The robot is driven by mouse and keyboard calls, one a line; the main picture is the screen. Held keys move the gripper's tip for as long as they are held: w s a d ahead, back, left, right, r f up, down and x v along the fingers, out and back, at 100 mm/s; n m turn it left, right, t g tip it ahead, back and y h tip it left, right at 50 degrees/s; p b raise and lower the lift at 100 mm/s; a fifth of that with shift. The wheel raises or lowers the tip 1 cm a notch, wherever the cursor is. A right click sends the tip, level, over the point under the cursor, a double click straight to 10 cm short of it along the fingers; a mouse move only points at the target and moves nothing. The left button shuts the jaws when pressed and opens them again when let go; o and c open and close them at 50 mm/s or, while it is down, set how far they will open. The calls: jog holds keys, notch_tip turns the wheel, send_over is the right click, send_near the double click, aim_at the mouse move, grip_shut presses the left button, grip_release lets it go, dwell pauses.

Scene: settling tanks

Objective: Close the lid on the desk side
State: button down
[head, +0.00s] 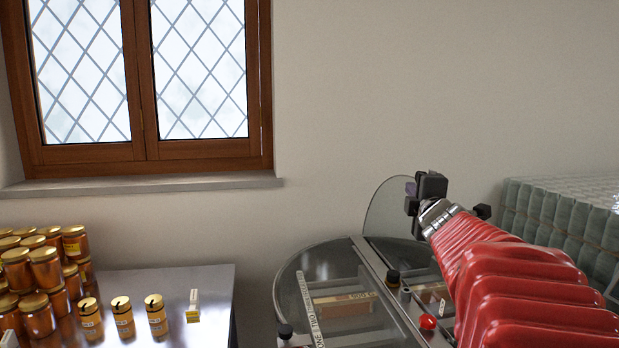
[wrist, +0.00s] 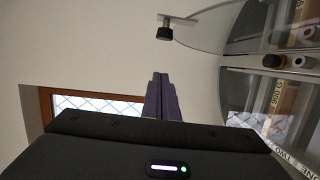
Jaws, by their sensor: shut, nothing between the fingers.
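A tank with two glazed halves (head: 375,262) stands at the lower middle. Its left half, towards the desk, has a clear rounded lid (head: 290,285) that looks flat over the opening; a black knob (head: 285,331) is at its near edge. A second clear rounded lid (head: 385,212) stands raised at the back, partly hidden behind my gripper (head: 411,192). My gripper is shut and empty, in the air beside that raised lid; whether they touch I cannot tell. In the wrist view its purple fingers (wrist: 161,98) are together, and a clear panel (wrist: 205,28) carries a black knob (wrist: 165,33).
A metal desk (head: 190,280) at left holds jars with gold lids (head: 45,265) and a small yellow-white label stand (head: 193,308). A red knob (head: 428,321) and a dark knob (head: 393,277) rise from the tank's middle bar. Stacked pale glass jars (head: 545,210) stand at right.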

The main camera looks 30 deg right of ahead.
dwell(0.3)
jog(key=w+d, duration=0.7)
jog(key=d, duration=0.2)
jog(key=shift+w+f, duration=0.15)
dwell(0.6)
jog(key=shift+d, duration=0.1)
